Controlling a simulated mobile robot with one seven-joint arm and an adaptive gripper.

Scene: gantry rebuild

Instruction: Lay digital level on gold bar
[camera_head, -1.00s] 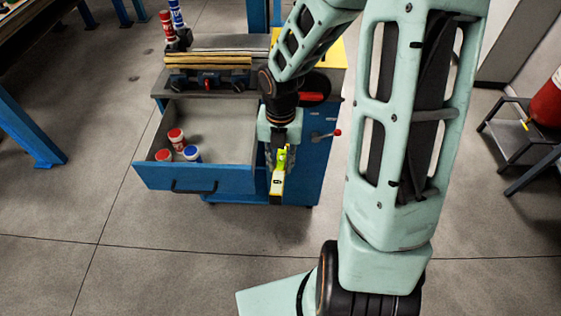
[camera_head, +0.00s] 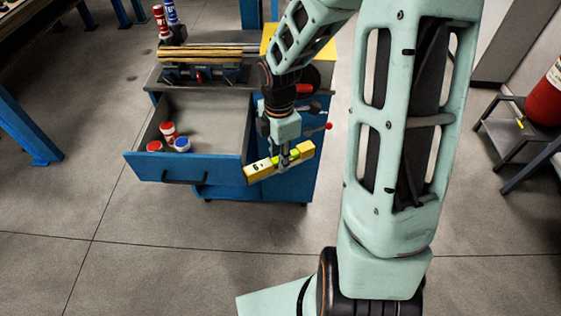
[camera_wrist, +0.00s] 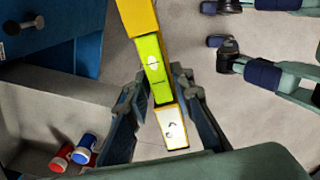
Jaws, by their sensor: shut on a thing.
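The digital level (camera_head: 260,169) is a yellow bar with a lime-green middle and a pale display end. My gripper (camera_head: 285,158) is shut on its middle and holds it in the air, just right of the open drawer's front. In the wrist view the level (camera_wrist: 150,66) runs between the two fingers of my gripper (camera_wrist: 158,97), its display end towards the bottom. The gold bar (camera_head: 205,50) lies lengthwise on dark supports on the workbench top, behind the drawer and well apart from the level. Its right end is close behind my arm.
The blue workbench has an open drawer (camera_head: 208,112) with several red, white and blue pots (camera_head: 168,131). Red and blue bottles (camera_head: 172,14) stand at the bench's back left. A red-handled lever (camera_head: 328,126) sticks out at its right side. Open floor lies in front.

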